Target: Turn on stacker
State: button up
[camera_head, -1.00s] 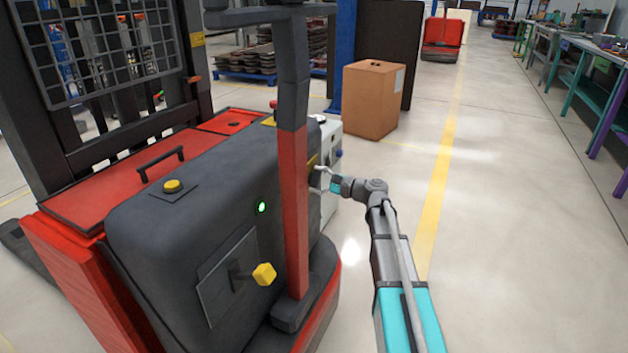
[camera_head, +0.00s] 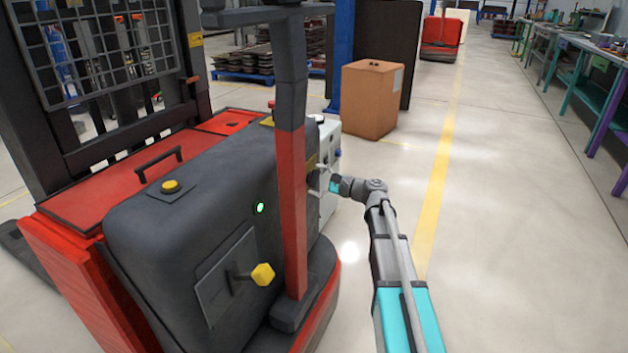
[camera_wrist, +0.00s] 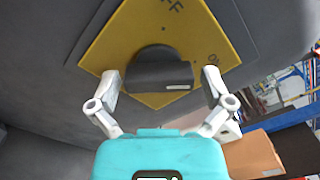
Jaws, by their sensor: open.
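The stacker (camera_head: 190,215) is a red and dark grey machine on the left of the head view. A green light (camera_head: 260,208) glows on its side, above a panel with a yellow-knobbed lever (camera_head: 262,274). In the wrist view a dark rotary knob (camera_wrist: 158,70) sits on a yellow diamond plate (camera_wrist: 125,35) with "OFF" at the top and "ON" at the right. My gripper (camera_wrist: 158,82) is open, with one finger on each side of the knob; I cannot tell whether they touch it. In the head view my gripper (camera_head: 322,178) is at the stacker's side, partly behind the red and grey post.
A brown box (camera_head: 372,100) stands behind the stacker. A white unit (camera_head: 328,165) stands close beyond my gripper. The upright post (camera_head: 292,170) rises between the camera and the gripper. Open floor with a yellow line (camera_head: 436,195) lies to the right, with workbenches (camera_head: 590,75) beyond.

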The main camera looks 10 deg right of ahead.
jog(key=shift+s+d, duration=0.1)
jog(key=v, duration=1.1)
jog(key=shift+s+d, duration=0.2)
jog(key=shift+d, duration=0.15)
